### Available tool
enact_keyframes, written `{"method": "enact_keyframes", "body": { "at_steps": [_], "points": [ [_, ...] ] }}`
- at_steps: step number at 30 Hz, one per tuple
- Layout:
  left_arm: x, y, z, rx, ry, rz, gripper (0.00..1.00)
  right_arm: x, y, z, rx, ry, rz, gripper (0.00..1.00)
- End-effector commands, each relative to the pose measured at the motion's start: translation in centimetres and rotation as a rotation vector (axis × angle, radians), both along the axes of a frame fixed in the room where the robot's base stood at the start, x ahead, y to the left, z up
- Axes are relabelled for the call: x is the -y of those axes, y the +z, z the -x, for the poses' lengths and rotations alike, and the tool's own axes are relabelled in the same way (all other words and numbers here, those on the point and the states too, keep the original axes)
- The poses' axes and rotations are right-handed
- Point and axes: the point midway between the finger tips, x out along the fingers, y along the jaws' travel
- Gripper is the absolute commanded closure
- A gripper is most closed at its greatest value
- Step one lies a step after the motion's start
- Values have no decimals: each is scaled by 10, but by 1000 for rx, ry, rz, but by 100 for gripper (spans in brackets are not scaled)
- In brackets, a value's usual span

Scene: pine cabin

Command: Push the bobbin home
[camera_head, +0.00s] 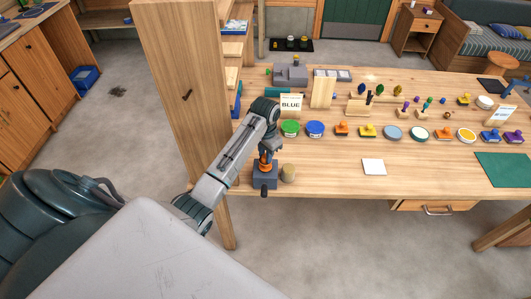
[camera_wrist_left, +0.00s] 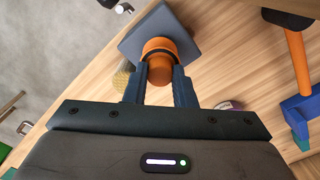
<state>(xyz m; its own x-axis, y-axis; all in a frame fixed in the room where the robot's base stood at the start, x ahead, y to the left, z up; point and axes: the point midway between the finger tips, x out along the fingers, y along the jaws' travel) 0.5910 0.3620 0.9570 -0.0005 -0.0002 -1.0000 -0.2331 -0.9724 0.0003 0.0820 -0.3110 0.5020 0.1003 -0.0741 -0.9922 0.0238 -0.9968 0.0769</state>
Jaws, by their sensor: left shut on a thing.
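The orange bobbin (camera_head: 265,165) is at the blue-grey block (camera_head: 264,182) near the front left edge of the workbench. My left gripper (camera_head: 267,153) reaches down over it from above. In the left wrist view my left gripper (camera_wrist_left: 160,76) is shut on the orange bobbin (camera_wrist_left: 158,47), with a dark finger on each side. The blue-grey block (camera_wrist_left: 178,24) shows just beyond the bobbin there. How deep the bobbin sits in the block is hidden by the bobbin itself and the fingers. My right gripper is not in view.
A round tan piece (camera_head: 288,173) stands close to the right of the block. A "BLUE" sign (camera_head: 291,104), green (camera_head: 290,128) and blue (camera_head: 315,129) round tins and several stamps stand behind. A white card (camera_head: 373,167) lies to the right. A wooden post (camera_head: 180,90) rises at the left.

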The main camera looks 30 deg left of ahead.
Motion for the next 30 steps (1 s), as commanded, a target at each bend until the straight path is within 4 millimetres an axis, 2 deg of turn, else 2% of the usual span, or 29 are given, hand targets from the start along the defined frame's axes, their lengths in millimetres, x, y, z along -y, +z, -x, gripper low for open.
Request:
{"method": "enact_keyframes", "body": {
  "at_steps": [11,12,16,25,30],
  "points": [
    [0,-5,0,0,0,0,100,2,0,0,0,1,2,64],
    [0,-5,0,0,0,0,75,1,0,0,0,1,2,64],
    [0,-5,0,0,0,0,51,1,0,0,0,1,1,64],
    [0,-3,-1,0,0,0,51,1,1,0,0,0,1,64],
    [-5,19,-9,2,2,-1,51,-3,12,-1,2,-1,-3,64]
  ]
}}
